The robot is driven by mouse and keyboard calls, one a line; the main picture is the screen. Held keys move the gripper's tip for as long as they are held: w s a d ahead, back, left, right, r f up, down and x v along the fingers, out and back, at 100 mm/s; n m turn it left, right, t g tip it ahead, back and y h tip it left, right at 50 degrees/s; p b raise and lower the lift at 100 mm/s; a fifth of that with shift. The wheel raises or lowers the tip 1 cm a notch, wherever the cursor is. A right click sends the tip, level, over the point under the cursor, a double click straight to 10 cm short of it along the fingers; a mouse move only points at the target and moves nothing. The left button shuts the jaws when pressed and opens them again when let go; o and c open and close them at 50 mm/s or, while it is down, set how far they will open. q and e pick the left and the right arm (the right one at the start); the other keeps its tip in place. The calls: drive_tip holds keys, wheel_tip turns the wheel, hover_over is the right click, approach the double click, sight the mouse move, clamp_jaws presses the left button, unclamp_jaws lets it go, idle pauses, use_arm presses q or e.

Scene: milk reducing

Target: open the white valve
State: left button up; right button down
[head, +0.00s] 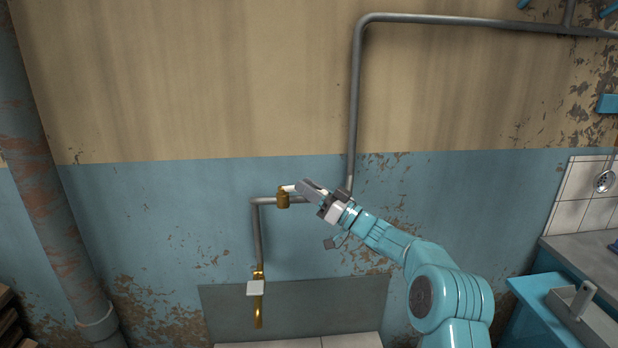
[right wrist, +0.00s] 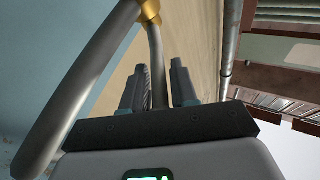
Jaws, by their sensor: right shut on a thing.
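The white valve has a brass body (head: 283,201) on a grey wall pipe, with a short white handle (head: 289,188) at its top. My right gripper (head: 302,188) reaches in from the right and is shut on the handle. In the right wrist view, the handle (right wrist: 156,58) runs between the two fingers (right wrist: 160,88) up to the brass part (right wrist: 148,10). The handle's far end is hidden by the gripper. My left gripper is not in view.
The grey pipe (head: 355,100) runs down the wall and bends left through the valve. Below it hangs a brass spout (head: 258,312) with a white block (head: 255,288). A thick rusty pipe (head: 45,180) stands at left. A counter (head: 590,258) is at right.

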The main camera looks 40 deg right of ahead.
drive_tip(key=shift+y, duration=0.3)
drive_tip(key=c, duration=1.1)
unclamp_jaws()
drive_tip(key=shift+w, duration=0.15)
drive_tip(key=b+v, duration=0.2)
drive_tip(key=v, duration=1.4)
drive_tip(key=shift+s+b, duration=0.2)
drive_tip(key=shift+b, duration=0.2)
drive_tip(key=shift+r, duration=0.1)
